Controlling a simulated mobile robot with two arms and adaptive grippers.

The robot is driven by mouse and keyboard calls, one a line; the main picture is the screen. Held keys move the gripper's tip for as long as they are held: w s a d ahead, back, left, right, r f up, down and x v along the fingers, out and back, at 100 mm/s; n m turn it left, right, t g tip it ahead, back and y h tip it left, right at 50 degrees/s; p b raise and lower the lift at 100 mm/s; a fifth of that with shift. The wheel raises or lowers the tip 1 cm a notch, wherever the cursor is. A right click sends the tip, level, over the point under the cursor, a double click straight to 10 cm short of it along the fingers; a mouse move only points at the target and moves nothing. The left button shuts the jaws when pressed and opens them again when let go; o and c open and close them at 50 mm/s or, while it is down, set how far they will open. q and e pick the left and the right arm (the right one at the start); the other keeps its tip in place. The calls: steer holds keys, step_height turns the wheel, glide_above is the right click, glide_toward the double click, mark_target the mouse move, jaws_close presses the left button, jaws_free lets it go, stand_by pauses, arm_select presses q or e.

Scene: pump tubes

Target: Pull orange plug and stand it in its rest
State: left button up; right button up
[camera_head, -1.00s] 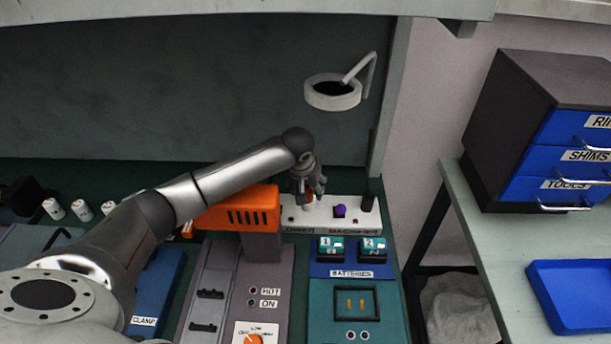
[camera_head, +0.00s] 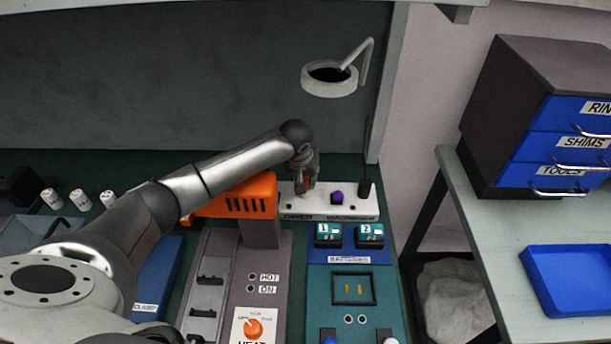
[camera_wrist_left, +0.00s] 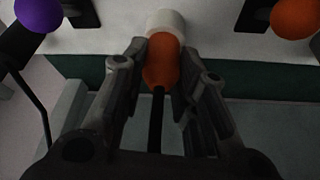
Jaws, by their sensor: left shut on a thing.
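My left gripper (camera_head: 306,191) is at the left part of a white socket strip (camera_head: 358,207) at the back of the bench. In the left wrist view my left gripper (camera_wrist_left: 160,85) is shut on the orange plug (camera_wrist_left: 161,62), one finger on each side. A dark cord runs from the plug towards the wrist. The plug's far end meets a short white cylinder (camera_wrist_left: 166,22); I cannot tell how deep it sits. In the head view the fingers mostly hide the plug. My right gripper is not in view.
A purple knob-like plug (camera_head: 337,197) is beside the gripper, and a black upright post (camera_head: 366,190) is at the strip's right end. An orange-topped device (camera_head: 240,198) stands close on the left. A ring lamp (camera_head: 330,79) hangs above. Battery blocks (camera_head: 328,235) lie in front.

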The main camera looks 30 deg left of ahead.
arm_select(q)
jaws_close()
steer(key=shift+w+r, duration=0.1)
steer(key=shift+r, duration=0.25)
steer(key=shift+r, duration=0.25)
stand_by(0.4)
steer(key=shift+r, duration=0.1)
steer(key=shift+r+p, duration=1.2)
steer(key=shift+r, duration=0.85)
